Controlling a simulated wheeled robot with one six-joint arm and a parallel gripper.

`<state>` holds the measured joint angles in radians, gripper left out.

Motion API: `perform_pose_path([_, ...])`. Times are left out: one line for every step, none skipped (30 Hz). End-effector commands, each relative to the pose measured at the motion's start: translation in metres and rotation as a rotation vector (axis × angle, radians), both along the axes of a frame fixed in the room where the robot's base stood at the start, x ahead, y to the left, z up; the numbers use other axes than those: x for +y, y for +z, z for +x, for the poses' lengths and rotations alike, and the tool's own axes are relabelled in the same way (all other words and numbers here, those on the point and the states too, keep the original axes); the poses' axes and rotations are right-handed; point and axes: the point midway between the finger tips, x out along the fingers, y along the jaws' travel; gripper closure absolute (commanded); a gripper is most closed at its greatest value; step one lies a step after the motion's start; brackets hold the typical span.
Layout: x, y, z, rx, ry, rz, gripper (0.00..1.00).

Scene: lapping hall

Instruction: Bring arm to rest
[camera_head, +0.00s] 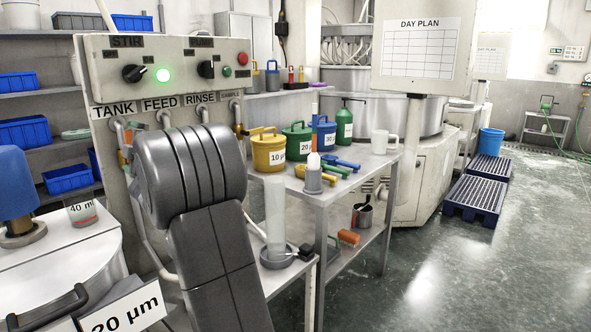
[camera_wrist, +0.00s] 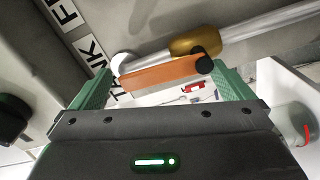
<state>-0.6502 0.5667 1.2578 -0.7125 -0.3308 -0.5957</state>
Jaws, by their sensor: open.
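My gripper (camera_wrist: 163,74) shows in the wrist view with its two green fingers spread apart. An orange lever (camera_wrist: 160,73) with a dark round end lies across the view, between or just beyond the fingertips; I cannot tell whether they touch it. The lever sits by a brass valve body (camera_wrist: 194,45) on a pale pipe. In the head view my grey arm rises in front of the control panel (camera_head: 180,60), and my gripper is hidden there.
A metal bench (camera_head: 345,181) with several coloured cans stands to the right. A clear cylinder (camera_head: 275,215) is just right of my arm.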

Motion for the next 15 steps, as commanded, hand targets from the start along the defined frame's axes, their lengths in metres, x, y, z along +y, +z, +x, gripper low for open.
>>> perform_pose_path([-0.001,0.004,0.002,0.033,-0.001,0.025,0.0])
perform_pose_path([-0.002,0.004,0.003,0.052,0.0,0.042,0.0])
perform_pose_path([-0.003,0.004,0.004,0.078,0.0,0.064,0.0])
perform_pose_path([-0.004,0.004,0.004,0.099,0.0,0.081,0.0])
perform_pose_path([-0.005,0.003,0.005,0.118,0.0,0.096,0.0])
perform_pose_path([-0.005,0.003,0.006,0.144,0.0,0.118,0.0])
perform_pose_path([-0.006,0.003,0.007,0.163,0.0,0.136,0.0])
perform_pose_path([-0.007,0.002,0.008,0.181,0.0,0.152,0.0])
perform_pose_path([-0.008,0.002,0.009,0.207,-0.001,0.172,0.0])
perform_pose_path([-0.009,0.001,0.01,0.225,-0.001,0.188,0.0])
perform_pose_path([-0.009,0.001,0.011,0.244,-0.001,0.204,0.0])
perform_pose_path([-0.01,0.001,0.012,0.269,-0.001,0.226,0.0])
perform_pose_path([-0.011,0.0,0.012,0.286,-0.001,0.241,0.0])
perform_pose_path([-0.012,0.0,0.013,0.304,-0.001,0.257,0.0])
perform_pose_path([-0.012,-0.001,0.014,0.328,-0.001,0.277,0.0])
